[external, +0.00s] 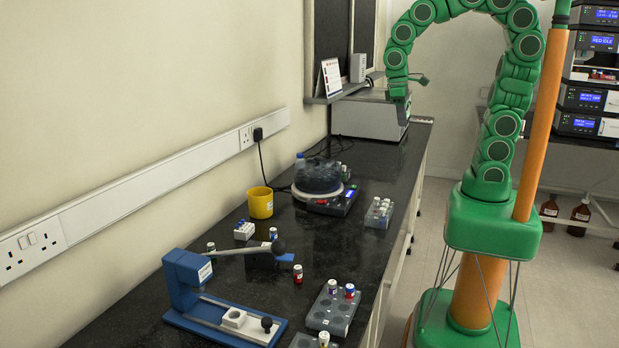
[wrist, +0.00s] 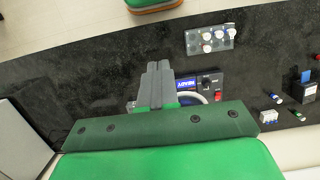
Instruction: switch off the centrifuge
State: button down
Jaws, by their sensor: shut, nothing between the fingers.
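The centrifuge, a round device with a dark see-through drum (external: 318,178), stands mid-bench in the external view. Its dark front panel (external: 340,204) has a lit display and a red button on the left. In the wrist view the panel shows a blue display (wrist: 186,84), a black knob or switch (wrist: 207,84) and a red button (wrist: 218,96). My gripper (wrist: 158,68) is shut and empty, above the bench. It hides most of the drum in the wrist view. In the external view my arm's end hangs before the grey box, beyond the centrifuge; the fingertips are unclear there.
A tube rack (external: 379,213) stands right of the centrifuge, a yellow cup (external: 260,203) at its left. A grey box (external: 369,115) is at the bench's far end. A blue lever press (external: 190,280) and a rack (external: 331,310) with vials are nearer.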

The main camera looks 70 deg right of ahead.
jog(key=w+a+f, duration=0.2)
jog(key=w+a, duration=0.2)
jog(key=w, duration=0.3)
jog(key=w+a+f, duration=0.1)
jog(key=w+a, duration=0.2)
jog(key=w, duration=0.5)
send_over(321, 200)
jog(key=w, duration=0.3)
notch_tip(321, 200, down, 8)
jog(key=shift+a+r+g, duration=0.2)
jog(key=shift+a+g, duration=0.05)
jog(key=shift+g, duration=0.05)
jog(key=shift+s+f, duration=0.1)
jog(key=shift+f, duration=0.05)
jog(key=x, duration=1.3)
jog(key=shift+s+f, duration=0.1)
jog(key=shift+f, duration=0.25)
